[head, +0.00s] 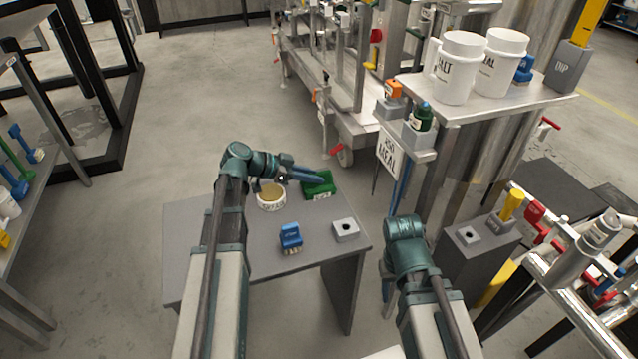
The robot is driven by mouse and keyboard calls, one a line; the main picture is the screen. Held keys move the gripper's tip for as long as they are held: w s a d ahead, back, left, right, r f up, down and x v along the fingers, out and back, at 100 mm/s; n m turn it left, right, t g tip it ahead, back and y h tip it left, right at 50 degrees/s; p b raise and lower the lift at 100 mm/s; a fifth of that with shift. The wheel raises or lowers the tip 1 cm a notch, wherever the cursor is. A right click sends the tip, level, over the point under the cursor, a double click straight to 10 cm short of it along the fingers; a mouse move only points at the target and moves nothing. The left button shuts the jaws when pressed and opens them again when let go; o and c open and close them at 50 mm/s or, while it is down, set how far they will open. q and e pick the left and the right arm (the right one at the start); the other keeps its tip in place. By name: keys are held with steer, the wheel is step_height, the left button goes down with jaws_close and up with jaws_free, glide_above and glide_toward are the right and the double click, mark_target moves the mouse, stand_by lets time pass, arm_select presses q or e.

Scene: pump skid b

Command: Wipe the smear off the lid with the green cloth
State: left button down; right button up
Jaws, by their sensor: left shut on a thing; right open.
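A green item with a white label (319,191), which looks like the green cloth or its holder, is at the back right of the small grey table (222,284). My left gripper (318,178) reaches over the table to it and is shut at its upper edge, apparently on the green cloth; the fingers partly hide the grip. A round white tub with a yellowish-tan top (271,195) stands left of it, under my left wrist. I cannot tell whether that top is the smeared lid. My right gripper (389,284) is low, right of the table, largely hidden by its arm, and open.
A blue brush (291,238) and a grey block with a hole (345,230) are on the table's front right. A metal stand with white labelled tubs (463,67) rises at right. A wheeled pipe skid (345,120) is behind.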

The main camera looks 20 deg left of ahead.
arm_select(q)
step_height(320, 180, up, 6)
steer(key=p, duration=0.6)
stand_by(0.4)
step_height(320, 180, up, 3)
steer(key=p, duration=0.3)
steer(key=shift+r, duration=0.1)
step_height(320, 180, up, 4)
steer(key=p, duration=0.4)
step_height(320, 180, down, 8)
steer(key=b, duration=0.7)
steer(key=shift+r, duration=0.15)
step_height(320, 180, up, 28)
steer(key=p, duration=2.7)
